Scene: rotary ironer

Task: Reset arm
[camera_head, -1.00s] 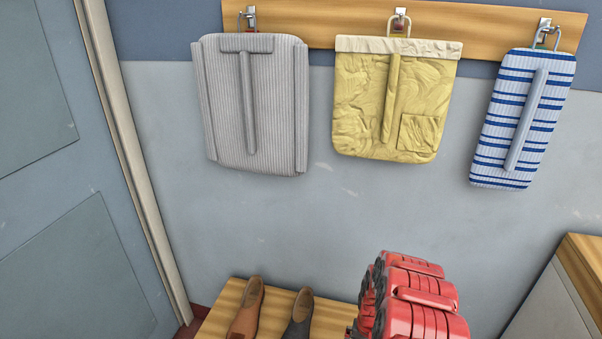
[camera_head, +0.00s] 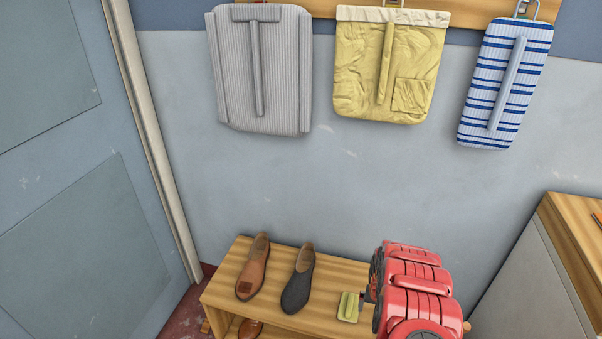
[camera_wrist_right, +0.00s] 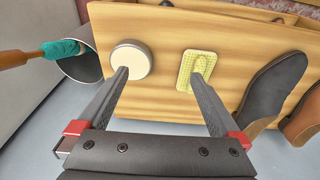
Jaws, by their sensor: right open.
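My right arm (camera_head: 412,290) shows as red links over the right end of the wooden shoe bench in the head view, and it hides its own gripper there. In the right wrist view my right gripper (camera_wrist_right: 160,78) is open and empty, with its fingers spread above the bench top (camera_wrist_right: 155,95). A round cream-topped thing (camera_wrist_right: 129,60) lies by the left fingertip. A yellow-green textured pad (camera_wrist_right: 190,82) lies by the right fingertip; it also shows in the head view (camera_head: 348,307). I cannot tell whether the fingertips touch either. My left gripper is not in view.
A brown shoe (camera_head: 252,272) and a dark shoe (camera_head: 297,283) stand on the bench's left half. A dark-mouthed bin (camera_wrist_right: 80,68) and a teal-gripped wooden handle (camera_wrist_right: 62,48) are beside the bench. A cabinet (camera_head: 540,275) stands right. Three hangings cover the wall above.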

